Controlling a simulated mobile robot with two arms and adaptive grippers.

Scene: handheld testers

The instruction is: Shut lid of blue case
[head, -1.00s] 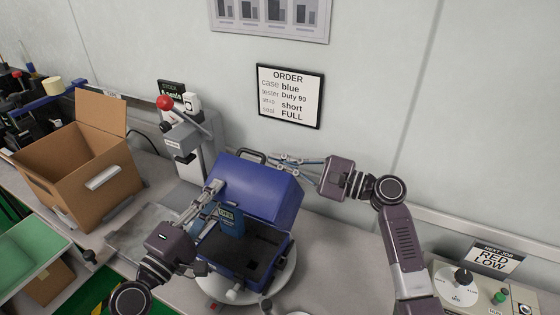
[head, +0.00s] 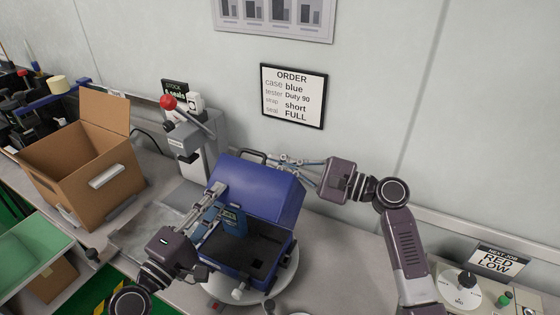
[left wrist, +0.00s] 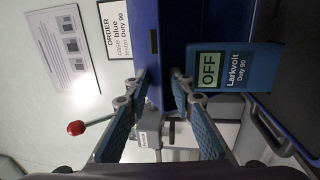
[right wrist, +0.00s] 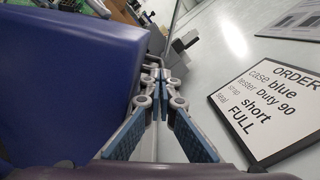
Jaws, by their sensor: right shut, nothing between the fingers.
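The blue case (head: 287,212) stands open on a round white turntable (head: 283,277), its lid (head: 258,188) raised at the back. A blue tester (head: 233,219) marked Duty 90 is at the left of the case; it also shows in the left wrist view (left wrist: 235,68), display reading OFF. My left gripper (head: 216,190) is at the lid's left side, close to the tester. Its fingers are apart, with the blue lid edge showing between or just beyond the tips (left wrist: 160,78); contact is unclear. My right gripper (head: 277,160) is shut and empty behind the lid, near the case handle (head: 254,155).
A lever press with a red knob (head: 168,102) stands behind left of the case. An open cardboard box (head: 70,165) and a green tray (head: 30,250) are further left. A control panel (head: 470,290) is at far right. The bench between case and panel looks clear.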

